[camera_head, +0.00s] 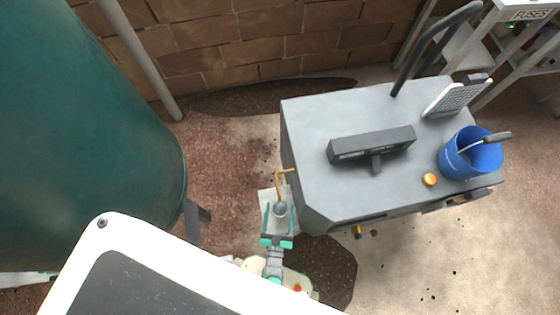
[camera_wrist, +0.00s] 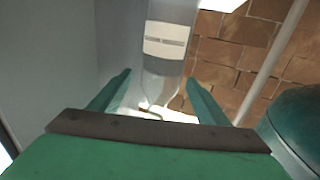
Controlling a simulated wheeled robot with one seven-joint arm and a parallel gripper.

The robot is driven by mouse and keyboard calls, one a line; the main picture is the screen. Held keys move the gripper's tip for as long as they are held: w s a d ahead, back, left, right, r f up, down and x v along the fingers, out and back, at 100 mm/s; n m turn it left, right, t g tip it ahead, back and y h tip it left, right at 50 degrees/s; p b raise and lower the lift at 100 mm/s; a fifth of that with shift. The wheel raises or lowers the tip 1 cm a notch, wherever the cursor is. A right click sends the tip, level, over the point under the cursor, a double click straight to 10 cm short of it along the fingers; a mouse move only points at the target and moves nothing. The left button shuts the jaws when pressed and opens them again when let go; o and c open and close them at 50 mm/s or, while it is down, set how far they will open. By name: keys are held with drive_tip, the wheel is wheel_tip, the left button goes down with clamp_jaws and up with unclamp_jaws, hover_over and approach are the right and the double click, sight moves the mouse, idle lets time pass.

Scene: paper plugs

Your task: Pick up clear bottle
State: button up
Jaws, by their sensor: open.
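The clear bottle (camera_wrist: 167,42), with a pale label band, shows in the wrist view, its narrow end toward the bottom of the picture. It lies in line with the gap between the fingers of my gripper (camera_wrist: 159,78). In the head view my gripper (camera_head: 279,206) is beside the left side of the grey cabinet, with a small grey round thing (camera_head: 280,210), probably the bottle, between its fingers. The fingers are apart, with gaps to the bottle in the wrist view. I cannot tell how deep the bottle sits between them.
The grey cabinet (camera_head: 315,190) stands close on the right, with a blue bucket (camera_head: 455,165) on top. A bent brass-coloured pipe (camera_head: 278,183) is just beyond my gripper. A large green tank (camera_head: 80,120) stands at left. A brick wall (camera_head: 240,45) closes the back.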

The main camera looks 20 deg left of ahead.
drive_tip(key=shift+x, duration=2.65)
drive_tip(key=c, duration=1)
